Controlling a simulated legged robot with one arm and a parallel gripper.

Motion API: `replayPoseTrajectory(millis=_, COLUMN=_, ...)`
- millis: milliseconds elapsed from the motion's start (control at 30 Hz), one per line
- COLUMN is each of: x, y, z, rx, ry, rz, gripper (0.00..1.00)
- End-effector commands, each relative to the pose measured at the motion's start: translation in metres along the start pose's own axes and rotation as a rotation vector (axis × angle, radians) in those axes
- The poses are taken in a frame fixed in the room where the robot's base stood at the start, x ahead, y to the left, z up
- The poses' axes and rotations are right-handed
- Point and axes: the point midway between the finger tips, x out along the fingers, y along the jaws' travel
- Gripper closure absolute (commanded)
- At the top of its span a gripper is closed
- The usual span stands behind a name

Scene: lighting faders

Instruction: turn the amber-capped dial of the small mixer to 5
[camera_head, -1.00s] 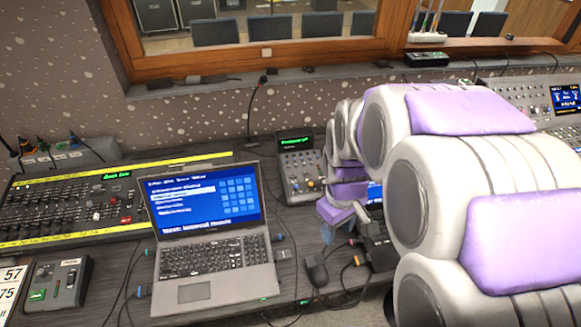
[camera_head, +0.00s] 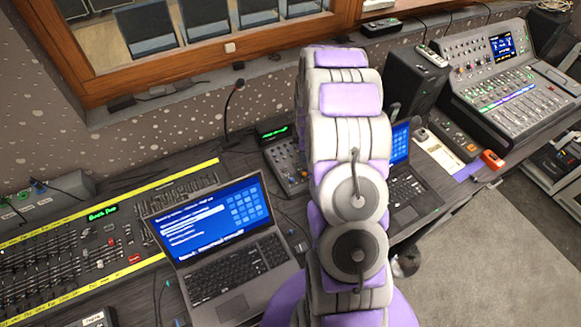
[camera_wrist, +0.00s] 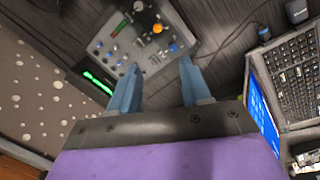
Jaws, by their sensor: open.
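The small mixer (camera_head: 283,160) stands at the back of the desk, partly hidden behind my arm. It also shows at the top of the wrist view (camera_wrist: 112,50), with its green-lit display strip (camera_wrist: 98,82). The dial's pointer and scale are too small to read. My gripper (camera_wrist: 160,66) is open and empty, its two blue-grey fingers pointing toward the mixer, with the dial beyond the gap between them. I cannot tell the distance. The head view hides my gripper behind my arm.
An open laptop (camera_head: 215,225) stands left of my arm; a second laptop (camera_head: 405,185) stands to the right. A fader board (camera_head: 75,250) lies left, and a large console (camera_head: 510,90) stands far right.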

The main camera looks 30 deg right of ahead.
Motion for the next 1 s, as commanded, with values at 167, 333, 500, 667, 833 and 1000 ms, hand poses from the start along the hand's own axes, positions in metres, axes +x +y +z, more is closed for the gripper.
replayPoseTrajectory(millis=167, x=0.013, y=0.001, z=0.001, rx=-0.006, ry=-0.001, rz=0.001, gripper=0.52)
replayPoseTrajectory(millis=333, x=0.035, y=-0.005, z=-0.008, rx=-0.008, ry=-0.011, rz=0.002, gripper=0.52)
replayPoseTrajectory(millis=500, x=0.063, y=-0.007, z=-0.013, rx=-0.01, ry=-0.017, rz=0.008, gripper=0.52)
replayPoseTrajectory(millis=667, x=0.09, y=-0.003, z=-0.008, rx=-0.009, ry=-0.012, rz=0.006, gripper=0.52)
replayPoseTrajectory(millis=833, x=0.121, y=-0.002, z=-0.003, rx=-0.006, ry=-0.006, rz=0.0, gripper=0.52)
replayPoseTrajectory(millis=1000, x=0.147, y=-0.001, z=-0.003, rx=-0.005, ry=-0.007, rz=0.003, gripper=0.52)
